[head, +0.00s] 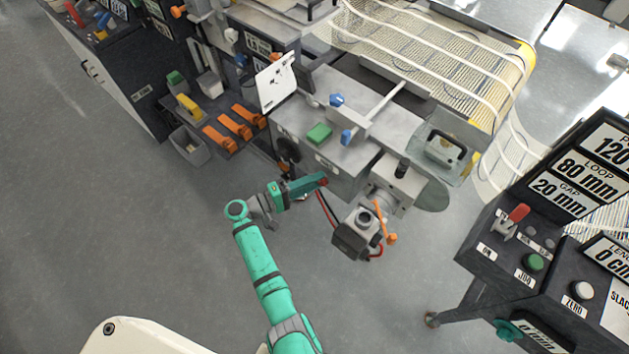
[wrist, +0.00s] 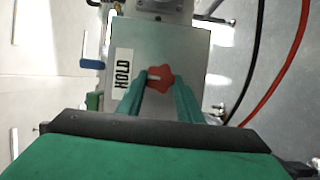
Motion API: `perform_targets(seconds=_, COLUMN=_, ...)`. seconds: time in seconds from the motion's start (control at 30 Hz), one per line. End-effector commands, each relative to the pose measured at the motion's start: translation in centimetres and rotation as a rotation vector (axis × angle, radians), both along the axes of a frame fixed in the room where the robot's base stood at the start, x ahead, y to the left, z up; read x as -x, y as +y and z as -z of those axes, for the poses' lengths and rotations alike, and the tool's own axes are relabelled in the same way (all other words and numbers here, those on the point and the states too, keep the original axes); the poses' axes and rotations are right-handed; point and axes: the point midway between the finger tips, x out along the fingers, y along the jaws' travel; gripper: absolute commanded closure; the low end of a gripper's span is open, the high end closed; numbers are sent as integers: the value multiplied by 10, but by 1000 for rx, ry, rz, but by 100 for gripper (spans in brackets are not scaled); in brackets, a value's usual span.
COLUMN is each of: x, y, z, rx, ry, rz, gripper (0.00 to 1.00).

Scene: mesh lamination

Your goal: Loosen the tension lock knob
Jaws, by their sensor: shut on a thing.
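The tension lock knob (wrist: 160,78) is a red, star-shaped knob on a grey panel in the wrist view, with a "HOLD" label (wrist: 123,68) to its left. My gripper (wrist: 161,82) is shut on it, with one green fingertip on each side. In the head view my gripper (head: 318,181) reaches right to the lower front of the grey machine (head: 345,183). A small bit of red shows at its tips there; most of the knob is hidden.
A motor-like unit (head: 357,235) with an orange lever (head: 380,215) and red cable sits right of my gripper. Black and red cables (wrist: 290,60) run right of the panel. Orange handles (head: 235,125) and a grey bin (head: 188,146) are at left. The floor left of my arm is clear.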

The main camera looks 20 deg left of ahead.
Motion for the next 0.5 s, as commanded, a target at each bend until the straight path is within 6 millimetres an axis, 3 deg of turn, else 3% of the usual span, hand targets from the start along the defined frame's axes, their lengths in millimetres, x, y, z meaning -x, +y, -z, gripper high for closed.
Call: perform_targets(seconds=0.5, x=-3, y=-4, z=-1, rx=34, ry=11, rz=5, gripper=90)
